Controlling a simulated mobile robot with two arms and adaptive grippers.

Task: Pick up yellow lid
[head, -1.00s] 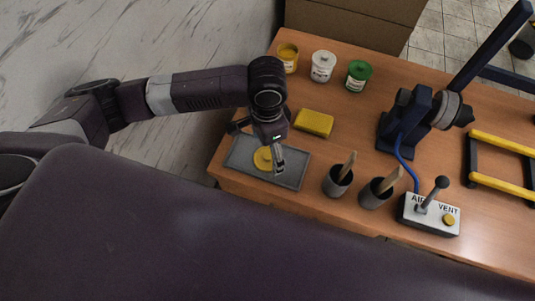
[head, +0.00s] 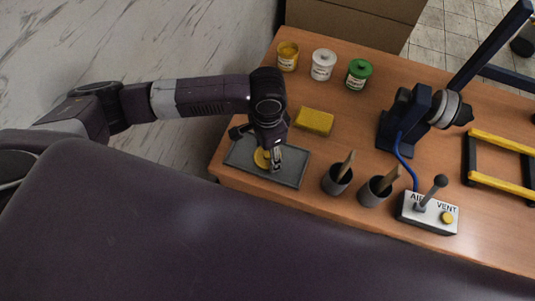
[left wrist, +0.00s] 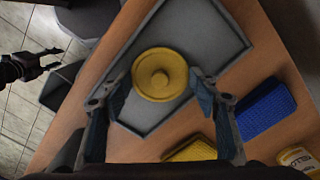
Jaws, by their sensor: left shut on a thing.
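The yellow lid (head: 261,158), round with a central knob, is at the grey tray (head: 292,180) on the wooden table. It shows whole in the left wrist view (left wrist: 160,74), between my left fingers. My left gripper (head: 274,162) is low over the tray and shut on the lid; its fingers also show on either side of the lid in the left wrist view (left wrist: 160,88). Whether the lid touches the tray is hard to tell. My right gripper (left wrist: 42,62) shows small at the left of the wrist view, fingers apart.
Yellow (head: 287,57), white (head: 322,66) and green (head: 358,75) jars stand at the back. A yellow sponge (head: 314,121), a blue sponge (left wrist: 265,108), two dark cups (head: 337,180) with wooden handles and an air-vent box (head: 428,214) are nearby.

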